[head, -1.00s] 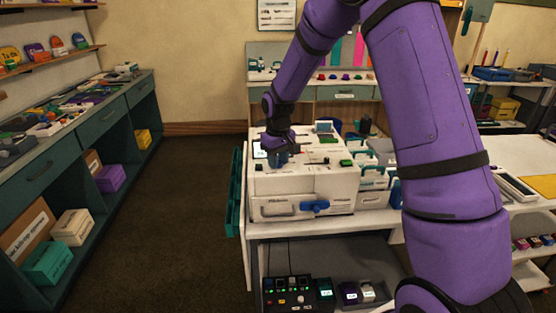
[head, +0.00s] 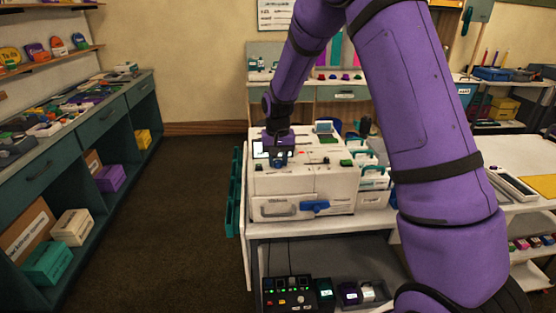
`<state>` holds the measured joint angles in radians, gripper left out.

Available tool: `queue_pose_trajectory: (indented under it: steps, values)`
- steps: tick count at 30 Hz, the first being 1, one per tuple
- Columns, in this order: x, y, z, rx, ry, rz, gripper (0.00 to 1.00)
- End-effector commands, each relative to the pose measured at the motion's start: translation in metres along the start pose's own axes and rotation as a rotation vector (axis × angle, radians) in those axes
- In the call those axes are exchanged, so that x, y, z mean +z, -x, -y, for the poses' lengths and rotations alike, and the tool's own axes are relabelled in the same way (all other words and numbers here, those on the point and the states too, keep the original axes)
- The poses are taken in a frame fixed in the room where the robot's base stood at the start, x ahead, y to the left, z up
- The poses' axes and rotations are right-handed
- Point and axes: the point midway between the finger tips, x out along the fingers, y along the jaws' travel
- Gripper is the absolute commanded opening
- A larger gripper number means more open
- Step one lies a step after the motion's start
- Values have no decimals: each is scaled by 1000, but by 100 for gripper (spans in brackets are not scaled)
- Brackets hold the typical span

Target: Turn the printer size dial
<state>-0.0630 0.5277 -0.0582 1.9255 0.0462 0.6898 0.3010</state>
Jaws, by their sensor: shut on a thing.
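The white printer (head: 330,182) stands on a white cart, with a grey handle and a blue lever (head: 314,207) on its front. The blue size dial (head: 280,159) is on the top left of the printer, partly hidden by my gripper. My gripper (head: 280,154) points down over it, shut on the dial.
White racks (head: 373,178) stand right of the printer. The cart's lower shelf holds a black control box (head: 290,294) and small cartridges (head: 348,292). A teal panel (head: 235,192) hangs at the cart's left side. The floor (head: 185,220) to the left is clear.

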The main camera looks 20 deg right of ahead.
Motion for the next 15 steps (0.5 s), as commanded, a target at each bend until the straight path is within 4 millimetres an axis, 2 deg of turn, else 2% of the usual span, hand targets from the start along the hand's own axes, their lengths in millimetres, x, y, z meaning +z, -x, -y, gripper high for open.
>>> queue_pose_trajectory:
  steps: [11,12,15]
  values:
    - [0,0,0,-1,-7,-1,8]
    - [0,0,0,-1,-7,-1,34]
    - [0,0,0,-1,-6,-1,57]
